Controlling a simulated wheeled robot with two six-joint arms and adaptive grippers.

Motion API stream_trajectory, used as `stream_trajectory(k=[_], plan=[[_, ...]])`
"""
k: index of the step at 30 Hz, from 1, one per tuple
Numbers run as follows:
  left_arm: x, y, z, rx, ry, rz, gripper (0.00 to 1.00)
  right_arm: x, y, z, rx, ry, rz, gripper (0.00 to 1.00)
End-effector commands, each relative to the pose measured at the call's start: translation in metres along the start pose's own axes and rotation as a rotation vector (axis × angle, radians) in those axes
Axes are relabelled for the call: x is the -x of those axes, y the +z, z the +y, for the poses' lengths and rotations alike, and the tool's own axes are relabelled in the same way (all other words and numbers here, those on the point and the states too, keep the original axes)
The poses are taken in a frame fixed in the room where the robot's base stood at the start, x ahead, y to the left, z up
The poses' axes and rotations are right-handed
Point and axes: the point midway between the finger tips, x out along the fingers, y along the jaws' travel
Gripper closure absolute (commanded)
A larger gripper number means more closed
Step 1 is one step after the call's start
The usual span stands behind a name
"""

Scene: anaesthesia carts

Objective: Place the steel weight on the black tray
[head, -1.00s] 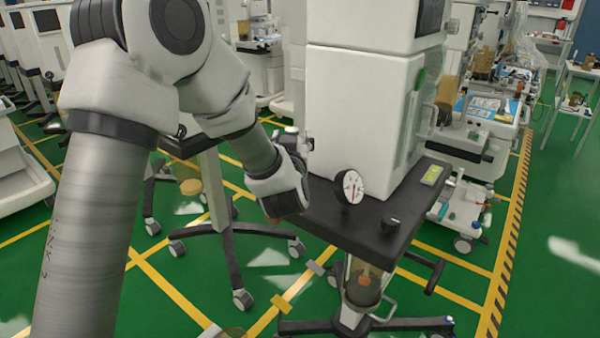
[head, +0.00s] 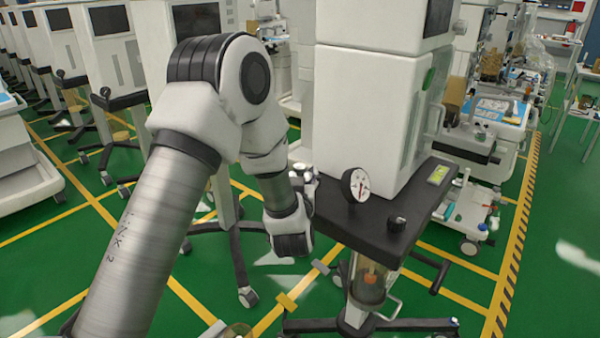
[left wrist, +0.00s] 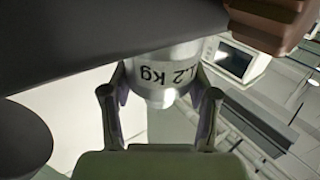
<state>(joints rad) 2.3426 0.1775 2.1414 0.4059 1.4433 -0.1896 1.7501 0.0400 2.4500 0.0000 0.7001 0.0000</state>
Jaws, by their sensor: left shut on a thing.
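The steel weight (left wrist: 160,72) is a shiny cylinder marked "1.2 kg", its lettering upside down in the left wrist view. My left gripper (left wrist: 160,100) is shut on it, one finger on each side. In the head view my left gripper (head: 303,180) is at the left edge of the black tray (head: 365,230), the dark flat top at the front of the white cart. The weight is too small and covered there to make out clearly. I cannot tell whether it touches the tray. My right gripper is not in view.
A round dial gauge (head: 355,185) and a black knob (head: 397,223) stand on the tray, right of my gripper. The white cart body (head: 365,120) rises behind. A glass canister (head: 368,285) hangs below. The tray's front middle is bare.

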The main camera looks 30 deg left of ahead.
Motion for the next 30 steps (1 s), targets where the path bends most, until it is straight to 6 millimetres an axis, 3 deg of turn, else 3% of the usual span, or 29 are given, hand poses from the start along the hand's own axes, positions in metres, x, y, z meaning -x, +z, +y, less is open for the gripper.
stream_trajectory(k=[1, 3, 14, 17, 27, 30], plan=[[0.0, 0.001, 0.0, 0.0, 0.0, 0.0, 0.33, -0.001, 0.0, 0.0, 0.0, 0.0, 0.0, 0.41], [0.0, 0.001, 0.0, 0.0, 0.0, 0.0, 0.15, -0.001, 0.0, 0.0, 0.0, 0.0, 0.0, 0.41], [0.001, -0.002, 0.0, -0.001, 0.0, -0.001, 0.15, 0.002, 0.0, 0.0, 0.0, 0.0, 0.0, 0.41], [0.015, 0.0, 0.001, -0.001, 0.001, -0.001, 0.15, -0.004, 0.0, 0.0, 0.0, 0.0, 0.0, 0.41], [0.099, 0.001, 0.001, -0.007, 0.004, 0.001, 0.15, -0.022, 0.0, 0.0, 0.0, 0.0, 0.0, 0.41], [0.113, 0.0, 0.001, -0.004, 0.003, 0.0, 0.15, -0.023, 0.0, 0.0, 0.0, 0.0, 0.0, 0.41]])
